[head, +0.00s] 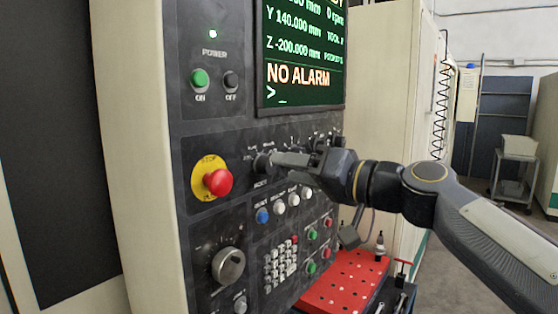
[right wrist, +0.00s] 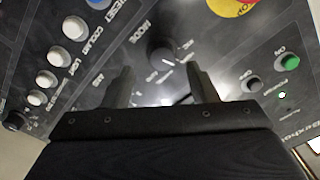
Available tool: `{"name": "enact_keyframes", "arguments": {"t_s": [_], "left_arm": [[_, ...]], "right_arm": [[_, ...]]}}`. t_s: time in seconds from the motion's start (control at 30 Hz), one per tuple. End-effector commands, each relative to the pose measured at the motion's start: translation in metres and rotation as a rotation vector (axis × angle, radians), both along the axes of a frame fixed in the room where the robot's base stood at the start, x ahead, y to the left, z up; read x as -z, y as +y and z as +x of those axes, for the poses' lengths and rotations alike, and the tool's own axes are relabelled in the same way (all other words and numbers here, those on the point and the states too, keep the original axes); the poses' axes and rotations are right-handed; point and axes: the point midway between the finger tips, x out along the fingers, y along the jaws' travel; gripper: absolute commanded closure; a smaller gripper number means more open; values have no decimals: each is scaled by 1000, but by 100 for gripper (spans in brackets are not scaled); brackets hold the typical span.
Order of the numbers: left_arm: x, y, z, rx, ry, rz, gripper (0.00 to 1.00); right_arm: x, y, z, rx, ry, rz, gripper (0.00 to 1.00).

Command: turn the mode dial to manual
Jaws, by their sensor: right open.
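The mode dial (head: 263,163) is a dark round knob on the machine's control panel, right of the red stop button. In the right wrist view the dial (right wrist: 160,52) sits beside the word MODE, with a short white mark on its face. The position labels around it are too small and blurred to read surely. My right gripper (head: 277,160) reaches in from the right, fingertips close to the dial. In the right wrist view the open fingers (right wrist: 161,84) stand either side of the dial's line; contact is not clear. My left gripper is out of view.
The red stop button (head: 218,182) on its yellow plate sticks out left of the dial. Coloured push buttons (head: 279,208) and a keypad (head: 280,262) lie below. The screen (head: 303,60) above reads NO ALARM. A red perforated tray (head: 345,282) juts out at lower right.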

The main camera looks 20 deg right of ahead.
Motion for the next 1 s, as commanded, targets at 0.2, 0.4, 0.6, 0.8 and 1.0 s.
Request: {"name": "enact_keyframes", "arguments": {"t_s": [0.2,0.4,0.6,0.8,1.0], "left_arm": [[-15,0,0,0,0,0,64],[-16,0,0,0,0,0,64],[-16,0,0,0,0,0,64],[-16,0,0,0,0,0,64],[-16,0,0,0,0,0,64]], "right_arm": [[-1,18,22,-2,2,-1,47],[0,22,28,0,0,-2,47],[1,22,27,0,0,-2,51],[0,22,27,0,0,-2,78],[0,22,27,0,2,0,92]]}}
